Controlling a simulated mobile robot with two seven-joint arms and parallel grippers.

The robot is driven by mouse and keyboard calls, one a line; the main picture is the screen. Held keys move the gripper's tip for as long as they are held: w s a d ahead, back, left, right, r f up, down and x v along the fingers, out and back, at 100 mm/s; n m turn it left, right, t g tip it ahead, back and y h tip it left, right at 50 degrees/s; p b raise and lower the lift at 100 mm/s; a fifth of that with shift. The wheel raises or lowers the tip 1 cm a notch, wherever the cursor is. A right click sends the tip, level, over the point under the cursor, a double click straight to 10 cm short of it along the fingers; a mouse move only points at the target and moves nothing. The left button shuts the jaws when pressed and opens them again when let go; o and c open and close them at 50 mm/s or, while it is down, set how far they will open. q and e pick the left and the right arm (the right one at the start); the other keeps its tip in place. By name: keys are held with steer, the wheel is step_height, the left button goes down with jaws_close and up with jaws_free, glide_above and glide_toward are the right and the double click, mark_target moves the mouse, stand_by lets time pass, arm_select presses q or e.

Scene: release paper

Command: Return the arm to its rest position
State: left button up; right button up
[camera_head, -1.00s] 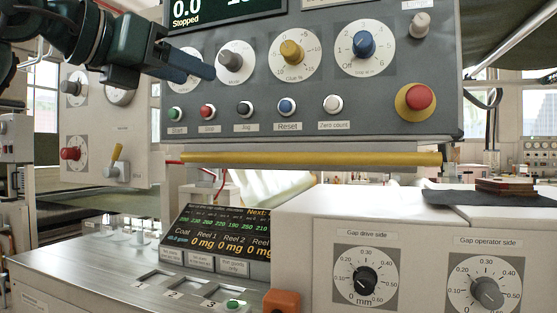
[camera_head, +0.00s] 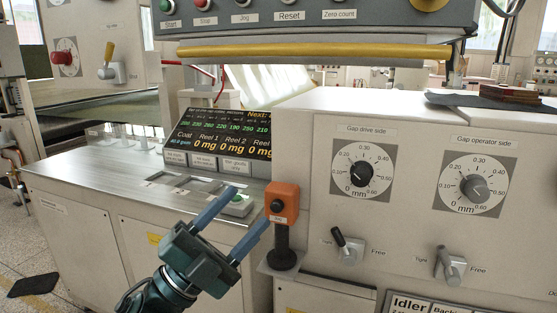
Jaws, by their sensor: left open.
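My left gripper (camera_head: 240,213) is at the lower middle of the head view, in front of the metal-topped counter. Its two blue fingers are apart and point up and to the right, with nothing between them. The fingertips appear close to the green button (camera_head: 237,199) on the counter and left of the orange box with a black button (camera_head: 283,203). I cannot tell whether they touch either one. My right gripper is not in view.
A black display (camera_head: 222,132) stands at the back of the counter (camera_head: 95,172). The white housing on the right bears two gap dials (camera_head: 362,172) (camera_head: 474,188) and two small levers (camera_head: 347,246) (camera_head: 450,266). A yellow bar (camera_head: 310,52) runs below the upper panel. Open floor lies at lower left.

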arm_select(q)
steer(key=s+a+f+n+t+y, duration=0.2)
steer(key=a+f+n+t+y, duration=0.1)
steer(key=f+n+y, duration=0.5)
steer(key=s+a+f+n+t+y, duration=0.25)
steer(key=f+n+y, duration=0.25)
steer(key=f+n, duration=0.4)
steer(key=s+a+f+n+g+y+p, duration=0.3)
steer(key=s+f+n+g+y+p, duration=0.2)
steer(key=s+f+g+p, duration=0.3)
steer(key=s+n+p, duration=0.1)
steer(key=s+p, duration=0.2)
steer(key=p, duration=0.4)
steer(key=shift+f+g+p, duration=0.3)
steer(key=shift+f+g, duration=0.05)
steer(key=shift+f, duration=0.05)
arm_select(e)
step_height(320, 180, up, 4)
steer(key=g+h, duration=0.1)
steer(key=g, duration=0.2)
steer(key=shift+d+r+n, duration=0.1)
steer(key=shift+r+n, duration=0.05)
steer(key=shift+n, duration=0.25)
arm_select(q)
steer(key=shift+s+f, duration=0.1)
steer(key=shift+f, duration=0.1)
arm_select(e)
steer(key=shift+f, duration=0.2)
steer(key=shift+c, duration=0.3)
